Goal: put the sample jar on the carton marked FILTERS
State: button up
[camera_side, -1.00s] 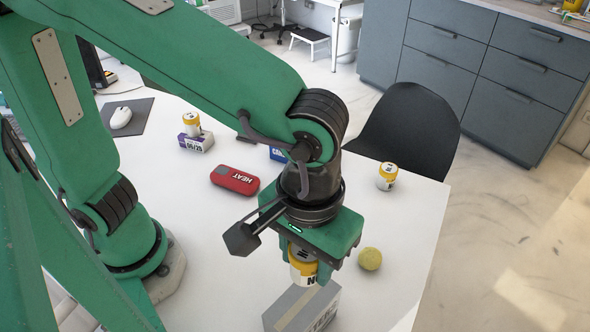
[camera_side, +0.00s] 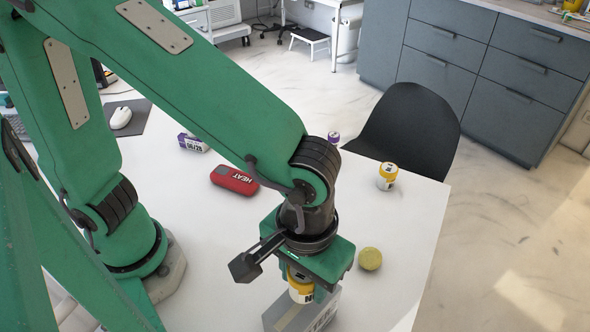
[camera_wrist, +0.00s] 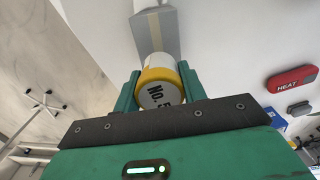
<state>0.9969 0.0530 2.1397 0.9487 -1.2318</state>
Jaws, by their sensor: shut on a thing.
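The sample jar (camera_side: 301,291), white with a yellow band, is held between the fingers of my gripper (camera_side: 300,288). In the wrist view the jar (camera_wrist: 158,93) shows its end marked "No. 5", partly cut off, between the two green fingers of my gripper (camera_wrist: 160,90). The grey carton (camera_side: 283,316) is right below the jar, with part of its lettering, "TER", showing. The carton also shows beyond the jar in the wrist view (camera_wrist: 170,36). I cannot tell whether the jar touches the carton's top.
A yellow-green ball (camera_side: 370,259) lies right of my gripper. A similar yellow-and-white jar (camera_side: 387,177) stands near the table's right edge. A red HEAT case (camera_side: 234,181), a purple-and-white box (camera_side: 192,143) and a mouse (camera_side: 121,118) lie farther back. A black chair (camera_side: 410,130) stands beyond the edge.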

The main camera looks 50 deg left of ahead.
aim_at(304, 288)
jog(key=shift+f, duration=1.55)
jog(key=o, duration=1)
jog(key=shift+f, duration=0.1)
notch_tip(304, 288, up, 12)
jog(key=shift+r, duration=0.15)
